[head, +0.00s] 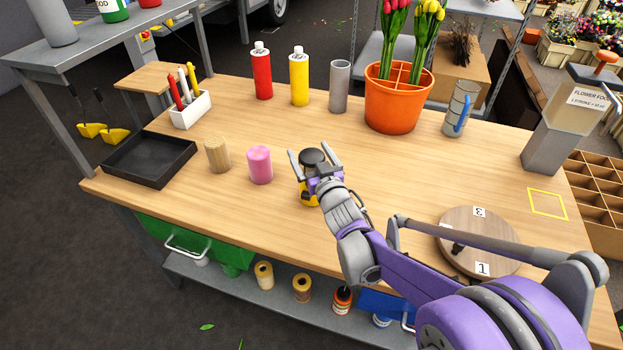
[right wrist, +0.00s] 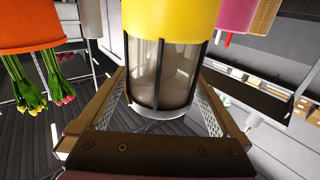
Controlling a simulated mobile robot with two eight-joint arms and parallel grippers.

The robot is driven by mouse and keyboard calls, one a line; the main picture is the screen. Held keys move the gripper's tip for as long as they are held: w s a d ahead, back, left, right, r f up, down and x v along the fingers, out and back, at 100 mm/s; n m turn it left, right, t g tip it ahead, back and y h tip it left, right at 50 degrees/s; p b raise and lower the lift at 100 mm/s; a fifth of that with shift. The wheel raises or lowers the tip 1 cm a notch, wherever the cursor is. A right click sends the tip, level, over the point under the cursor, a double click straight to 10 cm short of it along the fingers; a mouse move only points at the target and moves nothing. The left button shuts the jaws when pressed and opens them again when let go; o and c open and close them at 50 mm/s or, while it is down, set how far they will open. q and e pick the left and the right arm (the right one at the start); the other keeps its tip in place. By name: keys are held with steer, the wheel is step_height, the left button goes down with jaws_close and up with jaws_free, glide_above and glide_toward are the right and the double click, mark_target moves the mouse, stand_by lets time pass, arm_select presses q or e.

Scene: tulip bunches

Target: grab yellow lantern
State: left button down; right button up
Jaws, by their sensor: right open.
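The yellow lantern (head: 309,197) stands upright near the middle of the table, with a dark round cap and a yellow base. It is partly hidden behind my right gripper in the head view. In the right wrist view the lantern (right wrist: 180,20) shows upside down, its clear barrel with dark bars between the two fingers. My right gripper (head: 311,153) is open, one finger on each side of the lantern. In the right wrist view gaps show beside the barrel at the right gripper (right wrist: 163,85). My left gripper is not in view.
A pink candle (head: 259,165) and a wooden cylinder (head: 217,155) stand left of the lantern. Red (head: 262,72) and yellow (head: 299,77) bottles, a grey cylinder (head: 339,87) and an orange tulip pot (head: 393,110) stand behind. A round turntable (head: 475,225) lies right.

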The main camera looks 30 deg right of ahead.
steer(key=shift+w+d, duration=0.1)
steer(key=shift+w, duration=0.55)
jaws_close()
